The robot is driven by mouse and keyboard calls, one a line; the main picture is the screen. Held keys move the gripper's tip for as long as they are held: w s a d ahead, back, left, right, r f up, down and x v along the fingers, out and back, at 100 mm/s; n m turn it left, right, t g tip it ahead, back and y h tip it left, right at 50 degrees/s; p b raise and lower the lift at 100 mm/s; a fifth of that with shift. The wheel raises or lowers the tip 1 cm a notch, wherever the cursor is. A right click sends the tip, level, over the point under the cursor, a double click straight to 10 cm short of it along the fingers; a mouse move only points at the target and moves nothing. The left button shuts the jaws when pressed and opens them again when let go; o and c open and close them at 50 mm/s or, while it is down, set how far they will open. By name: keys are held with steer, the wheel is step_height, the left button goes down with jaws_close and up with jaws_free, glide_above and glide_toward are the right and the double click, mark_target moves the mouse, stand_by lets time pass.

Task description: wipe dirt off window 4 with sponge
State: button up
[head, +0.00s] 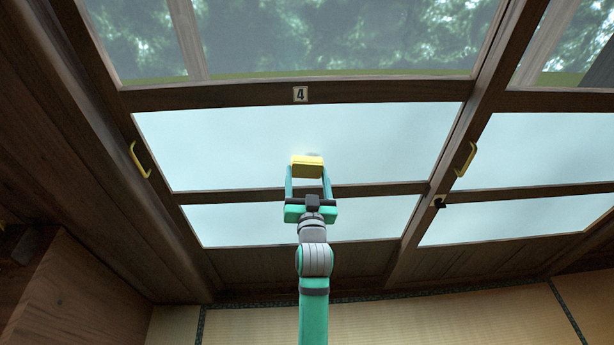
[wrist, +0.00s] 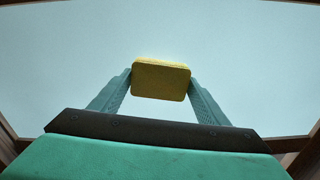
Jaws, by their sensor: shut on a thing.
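Window 4 (head: 220,140) fills the middle of the head view, with the number 4 label (head: 300,94) on its wooden crossbar. Its pale frosted panes also fill most of the wrist view (wrist: 60,50). My gripper (head: 307,172) is shut on a yellow sponge (head: 308,165), which also shows between the two fingers in the wrist view (wrist: 161,79). The sponge is in front of the larger frosted pane; I cannot tell if it touches the glass. A faint greyish smudge (head: 314,154) shows just above the sponge, either dirt or shadow.
Yellow handles stand on the left frame (head: 139,160) and right frame (head: 466,159) of the window. A small black catch (head: 439,202) sits on the right post. Another window (head: 540,150) is to the right. A wooden wall (head: 70,285) is at lower left, tatami (head: 430,315) below.

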mark_target(321, 172)
steer(key=shift+w, duration=0.55)
steer(key=shift+w+a, duration=0.1)
steer(key=shift+w, duration=0.1)
steer(key=shift+w, duration=0.25)
steer(key=shift+s+d, duration=0.1)
steer(key=shift+d, duration=2.05)
steer(key=shift+a, duration=0.1)
